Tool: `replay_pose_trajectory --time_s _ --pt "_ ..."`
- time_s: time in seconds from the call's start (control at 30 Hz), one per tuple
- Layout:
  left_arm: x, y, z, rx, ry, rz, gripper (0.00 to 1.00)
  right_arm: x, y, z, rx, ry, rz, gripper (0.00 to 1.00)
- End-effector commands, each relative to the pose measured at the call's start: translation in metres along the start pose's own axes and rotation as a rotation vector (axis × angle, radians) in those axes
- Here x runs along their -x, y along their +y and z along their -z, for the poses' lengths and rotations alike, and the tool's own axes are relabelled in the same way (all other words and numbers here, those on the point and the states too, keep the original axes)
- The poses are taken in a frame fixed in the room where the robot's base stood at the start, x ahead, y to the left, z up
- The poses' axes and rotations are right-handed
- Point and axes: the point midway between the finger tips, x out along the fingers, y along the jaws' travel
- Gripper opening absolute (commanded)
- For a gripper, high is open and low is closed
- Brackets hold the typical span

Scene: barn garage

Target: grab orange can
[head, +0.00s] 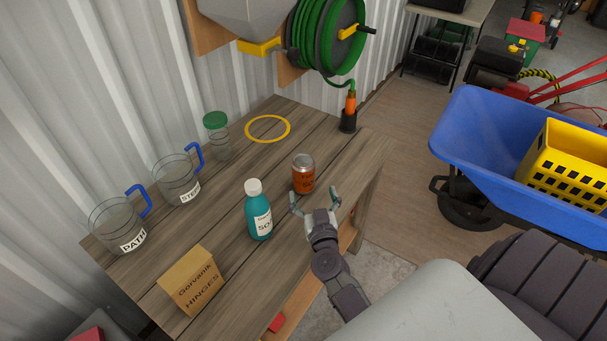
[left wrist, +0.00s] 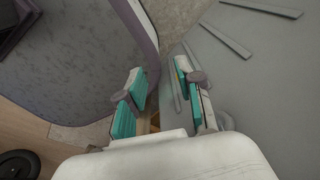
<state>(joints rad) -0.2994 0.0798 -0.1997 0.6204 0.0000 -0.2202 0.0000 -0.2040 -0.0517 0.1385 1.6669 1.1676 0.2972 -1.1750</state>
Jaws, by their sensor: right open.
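The orange can (head: 303,175) with a silver top stands upright on the wooden table, near its right edge. My right gripper (head: 315,200) is open, just in front of the can, with its fingers pointing toward it. The can looks just beyond the fingertips; I cannot tell whether they touch it. My left gripper is not in the head view. In the left wrist view my left gripper (left wrist: 160,95) is open with nothing between its teal-padded fingers.
On the wooden table (head: 215,225), a teal bottle (head: 259,215) stands left of the can. A hinges box (head: 192,281), two clear jugs, a green-lidded jar (head: 217,138), a yellow ring (head: 268,117) and a black holder (head: 349,118) stand around. A blue wheelbarrow (head: 465,135) is at right.

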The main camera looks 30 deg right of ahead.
Motion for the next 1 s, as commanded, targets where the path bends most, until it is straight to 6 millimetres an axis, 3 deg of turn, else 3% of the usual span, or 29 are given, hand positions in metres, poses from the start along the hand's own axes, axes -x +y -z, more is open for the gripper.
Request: replay_pose_trajectory --time_s 0.03,0.2,0.47,0.7,1.0 --pt "0.0 0.0 0.0 0.0 0.0 0.0 0.35 -0.013 -0.001 0.001 -0.001 0.003 0.001 0.97" --pt "-0.001 0.0 0.0 0.0 0.0 0.0 0.35 -0.04 -0.001 0.0 0.001 0.001 0.002 0.97" --pt "-0.002 0.0 0.0 0.0 0.0 0.0 0.35 -0.06 -0.002 0.001 0.0 0.001 0.003 0.97" --pt "-0.007 0.001 -0.001 0.0 -0.001 -0.001 0.35 -0.095 -0.005 0.001 0.001 0.001 0.003 0.97" --pt "-0.007 0.001 -0.001 0.0 -0.001 -0.001 0.35 -0.102 -0.006 0.001 0.0 -0.001 0.003 0.97"
